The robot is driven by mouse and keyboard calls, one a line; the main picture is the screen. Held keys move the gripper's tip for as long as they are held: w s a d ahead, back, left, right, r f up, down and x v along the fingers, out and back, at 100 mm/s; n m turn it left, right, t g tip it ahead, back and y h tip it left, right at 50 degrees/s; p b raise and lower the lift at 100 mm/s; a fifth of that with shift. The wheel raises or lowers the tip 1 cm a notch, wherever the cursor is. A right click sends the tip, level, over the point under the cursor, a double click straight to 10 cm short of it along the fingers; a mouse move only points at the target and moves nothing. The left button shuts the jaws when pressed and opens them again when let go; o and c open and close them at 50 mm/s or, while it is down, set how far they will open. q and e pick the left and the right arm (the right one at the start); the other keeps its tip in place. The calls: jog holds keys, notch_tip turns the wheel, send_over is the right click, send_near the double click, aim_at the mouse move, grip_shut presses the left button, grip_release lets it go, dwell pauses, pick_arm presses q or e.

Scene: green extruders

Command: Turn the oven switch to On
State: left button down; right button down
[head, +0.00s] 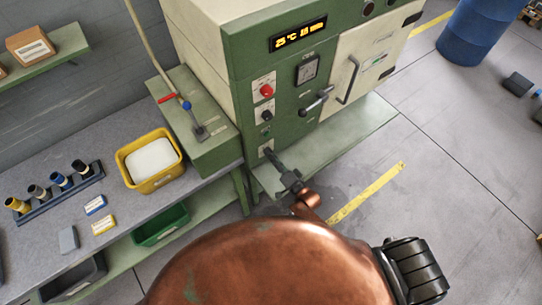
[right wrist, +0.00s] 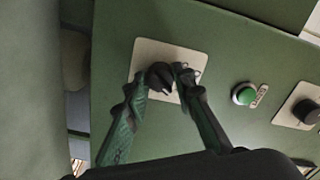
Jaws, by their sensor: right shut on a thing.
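The oven is a green and cream cabinet (head: 245,50) with a lit display (head: 298,35). A black switch knob (right wrist: 159,77) on a pale plate (right wrist: 146,54) sits between the fingers of my right gripper (right wrist: 166,76) in the right wrist view. In the head view, my right gripper (head: 269,154) reaches the lowest plate (head: 265,146) on the front panel and hides the knob there. My right gripper is shut on this knob. The knob's setting and the plate's markings are too small to read. My left gripper is not in view.
Above the gripped switch are a green button (right wrist: 243,94), another black knob (right wrist: 306,111) and a red knob (head: 266,90). A black handle (head: 318,100) sticks out to the right. A bench (head: 215,195) with a yellow bin (head: 150,184) stands left.

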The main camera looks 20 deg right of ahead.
jog(key=c, duration=1.6)
grip_release()
jog(key=v, duration=1.2)
